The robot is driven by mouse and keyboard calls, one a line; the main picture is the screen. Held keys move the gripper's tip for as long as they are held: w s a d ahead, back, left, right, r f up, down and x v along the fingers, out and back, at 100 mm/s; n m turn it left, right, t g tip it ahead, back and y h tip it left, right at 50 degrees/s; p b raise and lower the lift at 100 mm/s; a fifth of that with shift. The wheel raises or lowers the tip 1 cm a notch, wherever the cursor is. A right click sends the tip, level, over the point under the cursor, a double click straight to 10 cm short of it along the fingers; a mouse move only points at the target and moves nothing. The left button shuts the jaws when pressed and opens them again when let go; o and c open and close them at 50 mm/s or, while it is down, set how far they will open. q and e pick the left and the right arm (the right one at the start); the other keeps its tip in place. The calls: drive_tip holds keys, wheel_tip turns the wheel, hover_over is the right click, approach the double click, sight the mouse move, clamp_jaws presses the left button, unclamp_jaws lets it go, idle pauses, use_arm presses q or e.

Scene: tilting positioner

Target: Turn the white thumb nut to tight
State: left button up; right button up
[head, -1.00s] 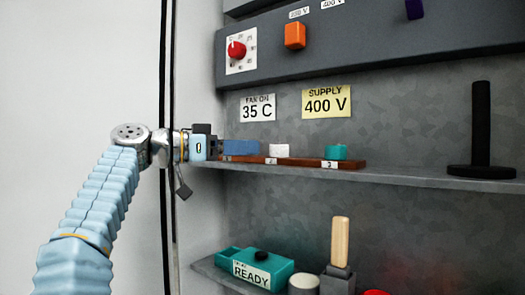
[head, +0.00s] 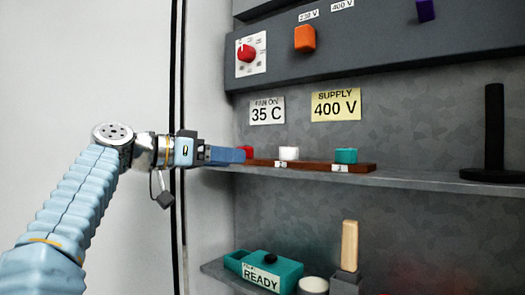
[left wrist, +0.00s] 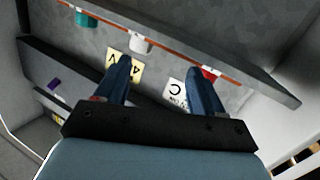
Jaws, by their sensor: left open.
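The white thumb nut (head: 289,153) sits in the middle of a brown strip (head: 312,165) on the shelf, between a red nut (head: 246,150) and a teal nut (head: 346,156). My left gripper (head: 238,155) is at the left end of the strip, left of the white nut and apart from it, with its fingers pointing right. In the left wrist view the blue fingers (left wrist: 158,66) are spread with nothing between them. The white nut (left wrist: 140,43) shows there beyond the fingertips, with the red nut (left wrist: 210,72) near the right finger. My right gripper is not in view.
A black post (head: 495,130) stands on the shelf at the right. A panel with a red dial (head: 246,53) and an orange knob (head: 305,38) is above. A teal box (head: 270,270) and a wooden handle (head: 349,245) are on the lower shelf.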

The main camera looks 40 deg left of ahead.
use_arm(q)
drive_tip(key=d+n+y, duration=0.2)
drive_tip(key=d+f+n+y, duration=0.1)
drive_tip(key=y, duration=0.2)
drive_tip(key=shift+d+f+n+t, duration=0.2)
drive_tip(key=shift+d+n+t, duration=0.1)
drive_tip(key=shift+d+n, duration=0.1)
drive_tip(key=t+y+p, duration=0.1)
drive_tip(key=t+y, duration=0.1)
approach(284, 152)
drive_tip(key=shift+y, duration=0.4)
drive_tip(key=w+p, duration=0.3)
drive_tip(key=w, duration=0.8)
drive_tip(key=shift+w+d, duration=0.1)
drive_tip(key=shift+w, duration=0.05)
drive_tip(key=shift+w+f, duration=0.1)
drive_tip(key=shift+w, duration=0.35)
drive_tip(key=shift+c, duration=0.2)
drive_tip(key=c, duration=0.9)
